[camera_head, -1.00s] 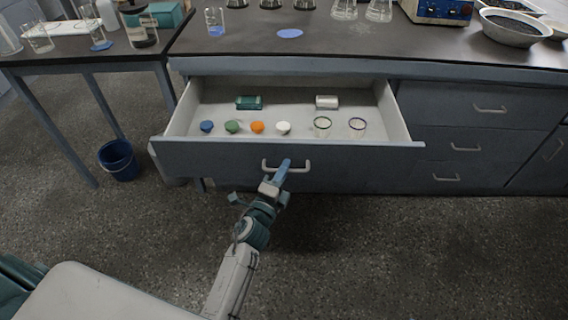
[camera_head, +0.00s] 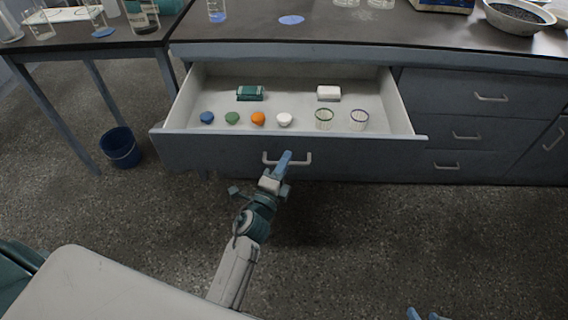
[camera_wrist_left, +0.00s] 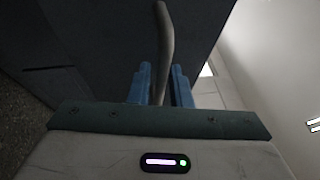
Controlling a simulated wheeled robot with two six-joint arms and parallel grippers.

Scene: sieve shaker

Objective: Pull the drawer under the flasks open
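The drawer (camera_head: 300,151) under the flasks stands well out from the bench, with its inside in view. Its bar handle (camera_head: 302,161) is at the middle of the blue-grey front. My left gripper (camera_head: 284,163) is at that handle. In the left wrist view the handle bar (camera_wrist_left: 165,45) passes between the blue fingers (camera_wrist_left: 161,88), which sit close on both sides of it. The flasks (camera_head: 362,3) on the bench top are mostly cut off by the upper picture edge. My right gripper (camera_head: 425,315) shows only two separated blue fingertips at the bottom edge, away from the drawer.
Closed drawers (camera_head: 480,117) are at right. A blue bucket (camera_head: 120,148) stands by the side table (camera_head: 95,40). The floor before the drawer is free.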

